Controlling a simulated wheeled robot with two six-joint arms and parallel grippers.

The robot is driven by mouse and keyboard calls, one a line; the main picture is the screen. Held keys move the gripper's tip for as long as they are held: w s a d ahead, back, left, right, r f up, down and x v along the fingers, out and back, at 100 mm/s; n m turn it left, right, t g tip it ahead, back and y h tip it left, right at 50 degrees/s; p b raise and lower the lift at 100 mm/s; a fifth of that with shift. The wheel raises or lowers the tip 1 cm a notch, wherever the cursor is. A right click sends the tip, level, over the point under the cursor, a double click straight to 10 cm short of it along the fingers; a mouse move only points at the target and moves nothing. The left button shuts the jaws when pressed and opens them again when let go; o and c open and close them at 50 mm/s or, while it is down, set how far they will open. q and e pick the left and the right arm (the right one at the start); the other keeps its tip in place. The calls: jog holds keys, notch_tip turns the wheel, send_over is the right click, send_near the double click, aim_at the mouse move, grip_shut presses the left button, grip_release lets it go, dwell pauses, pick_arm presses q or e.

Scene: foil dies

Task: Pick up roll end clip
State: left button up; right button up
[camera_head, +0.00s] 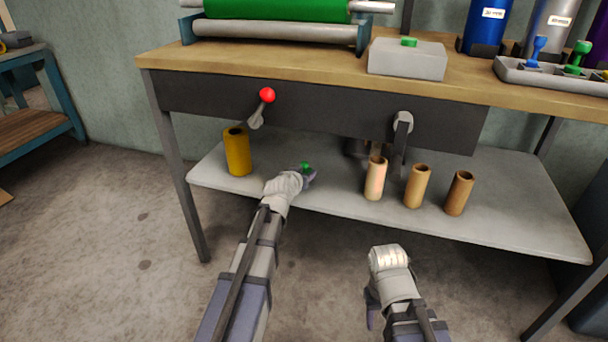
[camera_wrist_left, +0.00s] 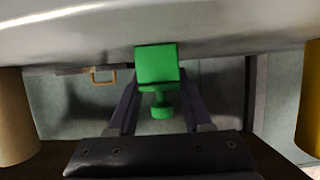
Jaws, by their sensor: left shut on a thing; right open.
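The green roll end clip (camera_head: 305,166) is at the tip of my left gripper (camera_head: 308,176), above the front of the lower shelf. In the left wrist view the green clip (camera_wrist_left: 157,66) sits between the two dark fingers of my left gripper (camera_wrist_left: 158,90), which is shut on it. Its block and a small knob both show. Whether it touches the shelf I cannot tell. My right gripper (camera_head: 371,305) is low in front of the bench, away from the shelf, open; its fingers are partly hidden by its own wrist.
On the lower shelf (camera_head: 520,228) stand a yellow tube (camera_head: 237,152) on the left and tan tubes (camera_head: 375,178), (camera_head: 417,187), (camera_head: 459,193) on the right. A red-knobbed lever (camera_head: 266,96) and a grey lever (camera_head: 402,125) stick out from the bench front. A tray (camera_head: 540,77) with coloured clips is on top.

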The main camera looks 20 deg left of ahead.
aim_at(304, 163)
pick_arm(q)
grip_shut()
jog(key=shift+r, duration=0.1)
notch_tip(304, 163, up, 10)
jog(key=p, duration=1)
